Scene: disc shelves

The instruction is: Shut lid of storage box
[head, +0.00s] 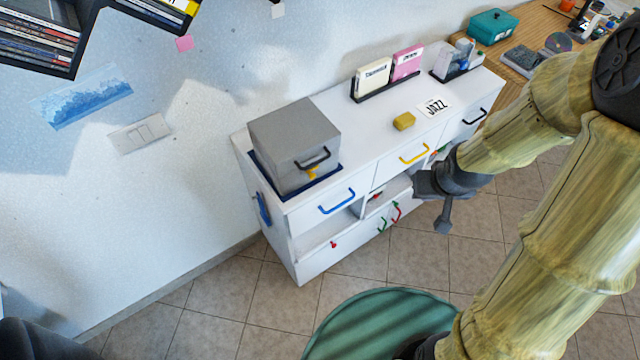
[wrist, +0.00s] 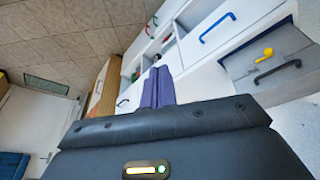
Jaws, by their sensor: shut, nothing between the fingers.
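A grey storage box (head: 289,133) stands on a dark blue mat (head: 333,172) at the left end of the white cabinet top. Its top looks flat, and I see no gap under the lid. A black handle (head: 314,159) and a yellow latch (head: 312,173) are on its front. In the wrist view the grey box (wrist: 240,60) is at the right edge, partly cut off, with its black handle (wrist: 277,72) and yellow latch (wrist: 264,54). My gripper (head: 443,226) is shut and empty, in front of the cabinet and right of the box. Its fingers also show in the wrist view (wrist: 157,88).
The white cabinet (head: 345,240) has drawers with blue (head: 337,202) and yellow (head: 414,154) handles and open shelves below. A yellow block (head: 404,121), a JAZZ card (head: 434,107) and disc cases (head: 372,76) are on top. A green round thing (head: 375,325) stands on the tiled floor.

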